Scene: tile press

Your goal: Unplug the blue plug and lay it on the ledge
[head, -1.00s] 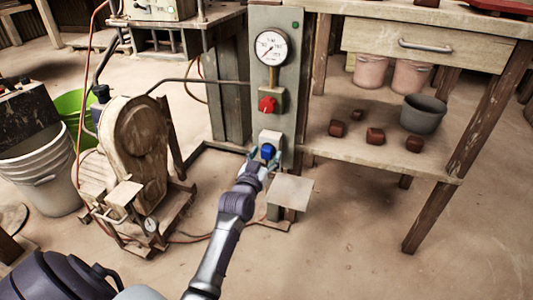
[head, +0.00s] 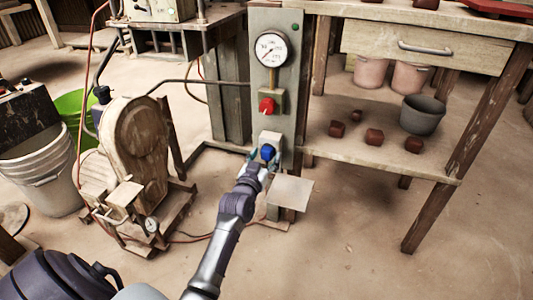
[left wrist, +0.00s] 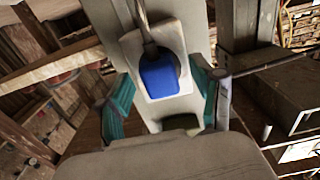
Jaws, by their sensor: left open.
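The blue plug (head: 267,152) sits in a pale socket box (head: 270,138) low on the grey-green panel post. In the left wrist view the blue plug (left wrist: 159,76) is seated in the socket plate (left wrist: 185,97), with a grey cord running up from it. My left gripper (head: 261,156) is at the plug. In the left wrist view its teal fingers (left wrist: 163,100) are spread to either side of the plug, apart from it. The ledge (head: 291,191) is a flat, pale, bare plate low on the post, right of my left wrist. My right gripper does not show.
A red knob (head: 267,105) and a pressure gauge (head: 270,50) are on the post above the socket. A workbench with a low shelf (head: 380,155) stands at right, holding several red-brown blocks and a grey bucket (head: 422,114). A pump machine (head: 135,150) stands at left.

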